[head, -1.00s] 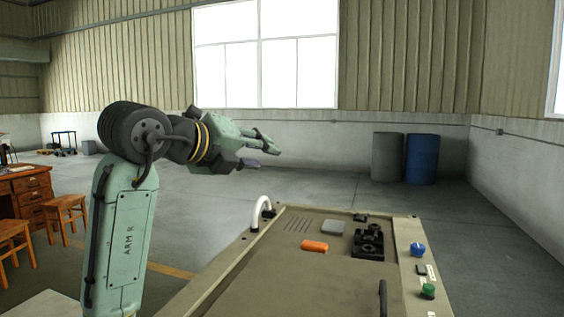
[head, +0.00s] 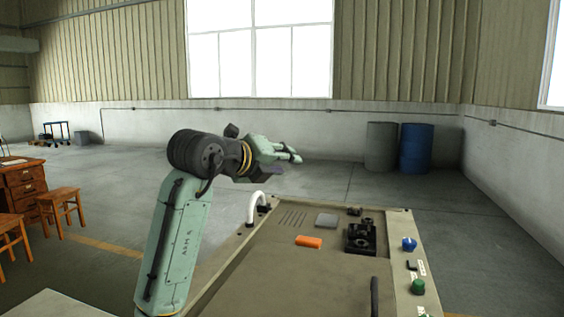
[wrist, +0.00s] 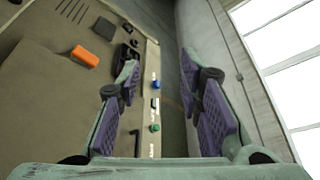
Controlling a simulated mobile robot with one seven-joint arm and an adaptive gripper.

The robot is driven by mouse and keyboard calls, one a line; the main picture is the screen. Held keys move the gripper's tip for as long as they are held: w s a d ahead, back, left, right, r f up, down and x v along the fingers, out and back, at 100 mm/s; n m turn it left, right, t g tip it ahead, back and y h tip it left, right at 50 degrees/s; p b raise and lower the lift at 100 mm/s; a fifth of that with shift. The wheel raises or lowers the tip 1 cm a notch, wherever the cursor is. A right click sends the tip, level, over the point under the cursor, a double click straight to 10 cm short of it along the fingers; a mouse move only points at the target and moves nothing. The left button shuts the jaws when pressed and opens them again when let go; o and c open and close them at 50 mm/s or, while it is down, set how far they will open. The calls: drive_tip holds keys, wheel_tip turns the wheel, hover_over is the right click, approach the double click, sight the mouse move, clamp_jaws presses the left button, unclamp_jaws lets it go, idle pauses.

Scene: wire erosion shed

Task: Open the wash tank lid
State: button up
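The beige flat-topped unit (head: 290,275) fills the lower right of the head view. A dark bar handle (head: 375,297) stands near its front right; in the wrist view the handle (wrist: 136,142) shows beside the left finger. A white curved hose or handle (head: 257,206) rises at its back left corner. I cannot tell for certain which panel is the wash tank lid; no raised lid shows. My gripper (head: 286,164) is open and empty, above and beyond the back left of the unit. In the wrist view its purple-padded fingers (wrist: 160,75) are wide apart with nothing between them.
On the unit lie an orange block (head: 308,242), a grey block (head: 327,220) and a black fixture (head: 361,238). Blue (head: 409,244) and green (head: 418,287) knobs line its right edge. Drums (head: 416,148) stand far back. Stools (head: 60,205) and a desk are left.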

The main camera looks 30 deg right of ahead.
drive_tip(key=shift+c, duration=0.4)
clamp_jaws()
idle(0.5)
drive_tip(key=shift+o, duration=0.4)
unclamp_jaws()
drive_tip(key=shift+a, duration=0.1)
drive_tip(key=v, duration=1.2)
